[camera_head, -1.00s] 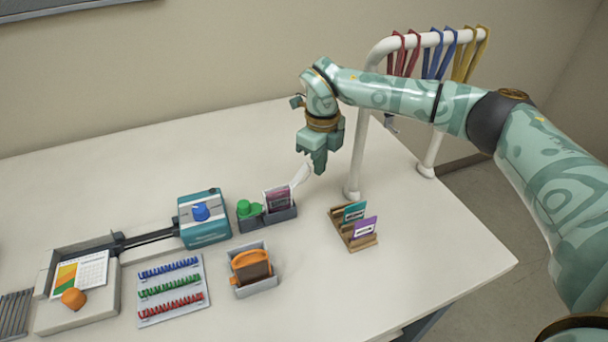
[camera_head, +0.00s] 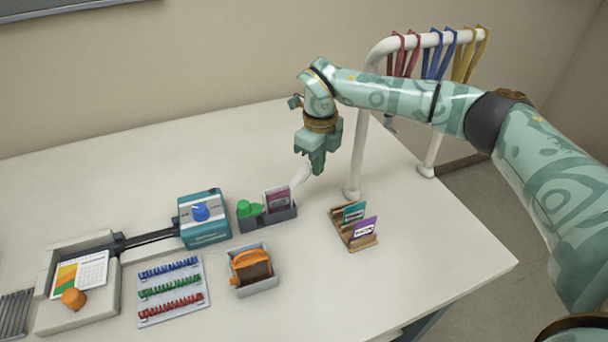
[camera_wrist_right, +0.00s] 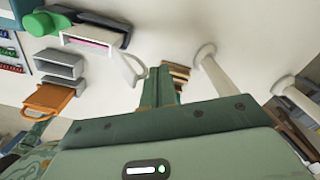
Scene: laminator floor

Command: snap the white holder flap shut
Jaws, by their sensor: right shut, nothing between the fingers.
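The card holder (camera_head: 283,214) is a grey block with a maroon and white card (camera_head: 277,200) standing in it. Its white flap (camera_head: 302,175) stands open, tilted up to the right of the card. In the right wrist view the flap (camera_wrist_right: 131,68) hangs off the holder's end, close beside my fingers. My right gripper (camera_head: 318,168) points down with its fingers shut and empty, just right of the flap's upper end. I cannot tell whether it touches the flap. It also shows in the right wrist view (camera_wrist_right: 161,80). My left gripper is out of view.
A green knobbed piece (camera_head: 248,209) sits at the holder's left end. A wooden card rack (camera_head: 362,242) stands to the right, and a grey tray with an orange item (camera_head: 250,266) in front. A blue laminator (camera_head: 205,230) is left.

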